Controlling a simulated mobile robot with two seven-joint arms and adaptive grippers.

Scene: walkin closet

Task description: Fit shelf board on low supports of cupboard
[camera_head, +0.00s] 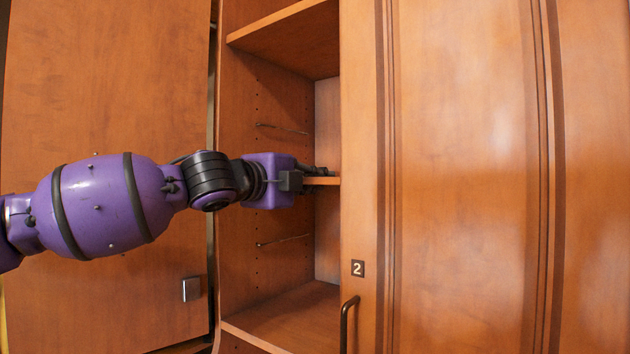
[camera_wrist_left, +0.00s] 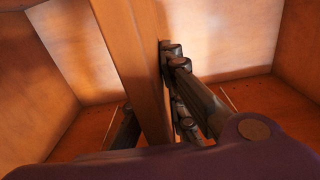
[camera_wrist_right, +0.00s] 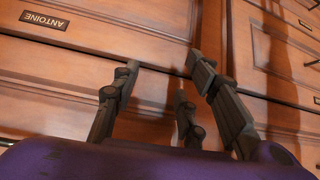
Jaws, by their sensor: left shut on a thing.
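The cupboard (camera_head: 240,300) is a tall wooden unit, open on its left side. Two thin wire supports show on its inner left wall: an upper one (camera_head: 282,128) and a low one (camera_head: 283,241). My left gripper (camera_head: 312,171) reaches into the opening between their heights. It is shut on the shelf board (camera_head: 324,181), a wooden board seen edge-on in the head view. The board (camera_wrist_left: 135,60) runs up between the fingers in the left wrist view. Door 2 hides the board's right part and any right-hand supports. My right gripper (camera_wrist_right: 165,80) is open and empty.
A fixed shelf (camera_head: 290,35) is above, and the cupboard floor (camera_head: 295,315) is below. Closed door 2 (camera_head: 450,200), with a dark handle (camera_head: 346,325), covers the right side. A wooden panel (camera_head: 100,80) stands at left. Drawer fronts (camera_wrist_right: 120,30) face my right gripper.

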